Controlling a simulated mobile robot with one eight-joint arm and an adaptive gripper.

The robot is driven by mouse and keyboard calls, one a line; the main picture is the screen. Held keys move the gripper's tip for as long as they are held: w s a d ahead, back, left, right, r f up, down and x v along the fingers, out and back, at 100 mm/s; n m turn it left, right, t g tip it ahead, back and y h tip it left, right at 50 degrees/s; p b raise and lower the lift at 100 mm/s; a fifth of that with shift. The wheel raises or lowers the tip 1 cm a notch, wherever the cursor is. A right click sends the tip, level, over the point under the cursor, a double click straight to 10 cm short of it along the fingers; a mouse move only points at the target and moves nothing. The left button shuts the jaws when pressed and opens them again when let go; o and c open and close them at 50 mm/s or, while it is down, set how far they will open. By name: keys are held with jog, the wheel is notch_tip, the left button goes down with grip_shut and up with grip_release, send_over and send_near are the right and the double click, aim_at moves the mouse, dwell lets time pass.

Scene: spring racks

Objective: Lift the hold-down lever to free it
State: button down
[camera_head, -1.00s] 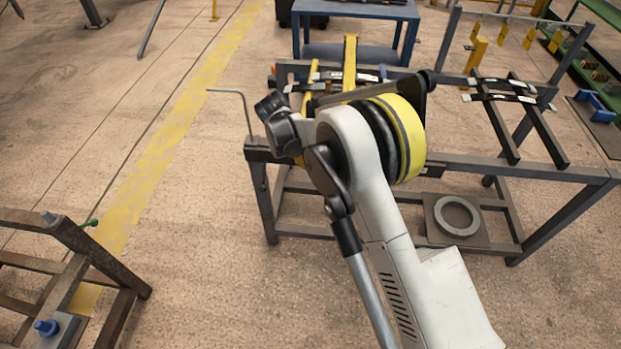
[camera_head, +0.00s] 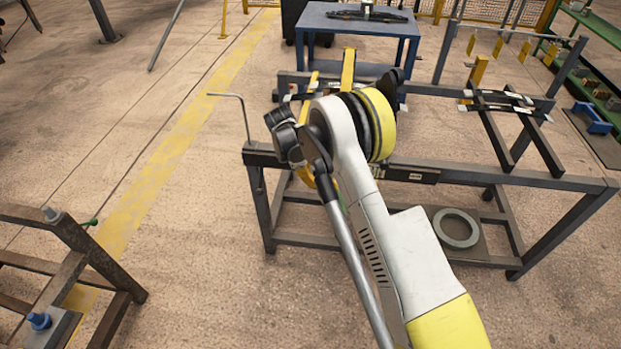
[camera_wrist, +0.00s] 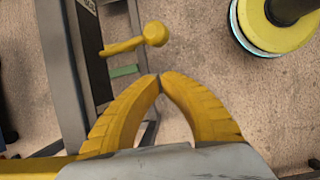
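A yellow lever (camera_wrist: 124,45) with a round knob at its end shows in the wrist view, beside a grey rack beam (camera_wrist: 62,75). Nothing shows between the fingers. In the head view the grey rack (camera_head: 500,178) stands behind my arm, with an upright yellow bar (camera_head: 348,68) at its back. My arm hides much of the rack's left part and most of my gripper there. I cannot pick out the lever for certain in the head view.
A bent grey rod (camera_head: 241,108) stands up at the rack's left corner. A blue table (camera_head: 350,24) is behind the rack. A brown metal frame (camera_head: 85,245) stands at the lower left. A grey ring (camera_head: 456,228) lies low under the rack. Floor between frame and rack is clear.

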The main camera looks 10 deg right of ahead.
jog(key=w+b+x, duration=0.1)
jog(key=b+x, duration=0.1)
jog(key=x, duration=0.4)
jog(key=r, duration=0.1)
jog(key=s+d+r, duration=0.1)
jog(key=r+b, duration=0.1)
jog(key=r, duration=0.1)
jog(key=shift+s+d+r, duration=0.1)
jog(key=shift+s+d, duration=0.15)
jog(key=shift+w+r+p, duration=0.25)
jog(key=shift+r+p, duration=0.25)
jog(key=shift+r, duration=0.4)
